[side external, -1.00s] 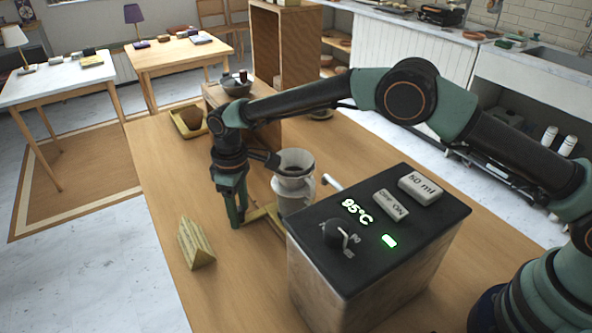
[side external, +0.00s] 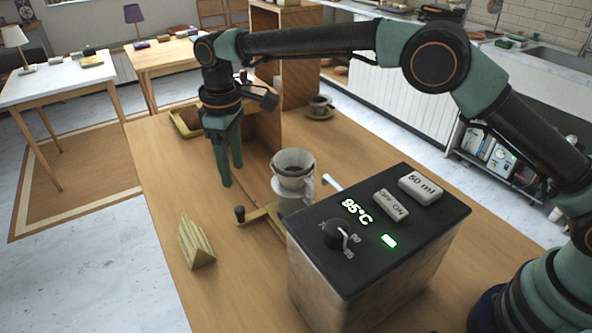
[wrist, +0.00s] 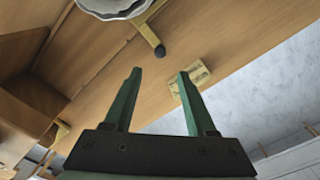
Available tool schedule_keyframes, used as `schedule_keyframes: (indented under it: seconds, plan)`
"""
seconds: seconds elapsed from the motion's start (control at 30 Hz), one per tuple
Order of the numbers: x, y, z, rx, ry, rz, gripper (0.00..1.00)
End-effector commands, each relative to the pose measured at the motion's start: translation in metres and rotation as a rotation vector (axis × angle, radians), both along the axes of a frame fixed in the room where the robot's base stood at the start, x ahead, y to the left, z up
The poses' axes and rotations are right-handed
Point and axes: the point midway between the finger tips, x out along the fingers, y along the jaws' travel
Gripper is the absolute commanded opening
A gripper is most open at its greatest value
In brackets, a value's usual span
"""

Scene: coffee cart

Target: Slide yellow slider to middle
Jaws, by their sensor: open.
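The yellow slider (side external: 259,216) is a flat brass-yellow bar with a dark knob, sticking out beside the white dripper (side external: 293,168) at the machine's far-left side. Its knob end also shows in the wrist view (wrist: 147,32), just beyond my fingertips. My gripper (side external: 231,176) is open and empty. It points down, raised above the table and apart from the knob, on the far side of it. In the wrist view my gripper (wrist: 160,72) shows its two green fingers spread with nothing between. Part of the slider's track is hidden behind the machine.
The black-topped machine (side external: 375,245) stands at the front with a 95°C display. A yellow wedge-shaped sign (side external: 195,243) stands at the table's left edge. A wooden box (side external: 262,128), a yellow tray (side external: 186,122) and a cup on a saucer (side external: 319,108) are further back.

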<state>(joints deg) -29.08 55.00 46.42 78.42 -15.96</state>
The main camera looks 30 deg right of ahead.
Motion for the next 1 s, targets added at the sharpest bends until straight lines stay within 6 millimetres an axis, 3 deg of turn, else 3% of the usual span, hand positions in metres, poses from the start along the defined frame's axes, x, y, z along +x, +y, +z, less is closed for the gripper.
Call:
schedule_keyframes:
  seconds: [0.27, 0.4, 0.43, 0.57, 1.0]
  plan:
    - [0.000, 0.000, 0.002, 0.000, 0.000, 0.000, 0.56]
    - [-0.001, 0.000, 0.002, 0.001, -0.003, 0.029, 0.07]
    - [-0.001, 0.000, 0.002, 0.002, -0.004, 0.051, 0.00]
    - [-0.006, 0.000, 0.003, 0.008, -0.020, 0.242, 0.00]
    - [-0.037, -0.005, 0.004, -0.017, -0.125, 1.295, 0.00]
